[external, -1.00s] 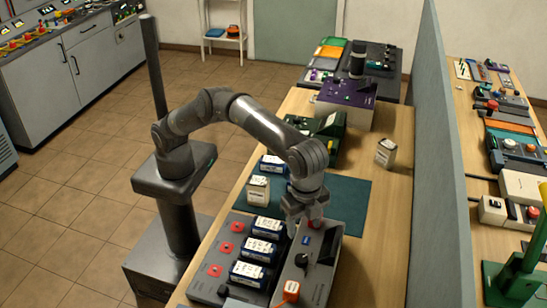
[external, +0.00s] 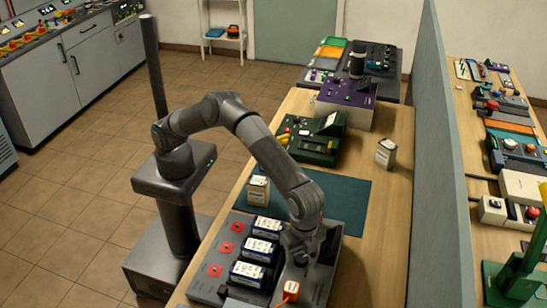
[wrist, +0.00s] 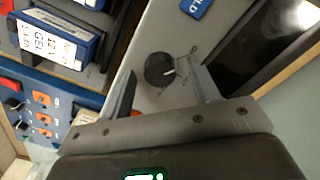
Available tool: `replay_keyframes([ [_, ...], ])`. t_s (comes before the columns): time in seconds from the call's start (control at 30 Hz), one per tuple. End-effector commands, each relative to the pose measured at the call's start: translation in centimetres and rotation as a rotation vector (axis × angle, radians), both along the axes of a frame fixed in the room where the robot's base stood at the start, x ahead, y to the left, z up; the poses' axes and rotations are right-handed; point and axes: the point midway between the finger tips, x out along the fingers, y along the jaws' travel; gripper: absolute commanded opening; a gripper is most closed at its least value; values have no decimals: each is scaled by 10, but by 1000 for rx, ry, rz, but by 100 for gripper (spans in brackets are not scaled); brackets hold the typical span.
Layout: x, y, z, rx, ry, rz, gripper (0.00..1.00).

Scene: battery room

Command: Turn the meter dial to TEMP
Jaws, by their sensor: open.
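The meter dial (wrist: 160,70) is a round black knob with a white pointer mark on the meter's grey face (wrist: 150,25). Fine markings surround it, too small to read, so I cannot tell which setting it points at. My gripper (wrist: 166,85) is open, one finger on each side of the dial in the wrist view; I see no clear contact. The meter's dark screen (wrist: 262,45) lies right of the dial. In the external view my gripper (external: 301,250) is low over the meter (external: 318,280) and covers part of it.
Blue-and-white batteries (external: 262,226) stand in a grey rack left of the meter. An orange-topped item (external: 290,291) sits near the meter's front. A white battery (external: 386,152) stands on the bare table to the right. A tall grey partition (external: 447,150) borders the table.

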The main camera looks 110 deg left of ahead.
Motion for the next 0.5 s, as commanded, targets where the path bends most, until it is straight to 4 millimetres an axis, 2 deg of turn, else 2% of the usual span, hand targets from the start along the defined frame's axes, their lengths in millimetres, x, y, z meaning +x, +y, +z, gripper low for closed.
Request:
replay_keyframes([
  [0.23, 0, 0, -1, -1, -1, 0, 55],
  [0.5, 0, 0, -1, 0, 0, 0, 33],
])
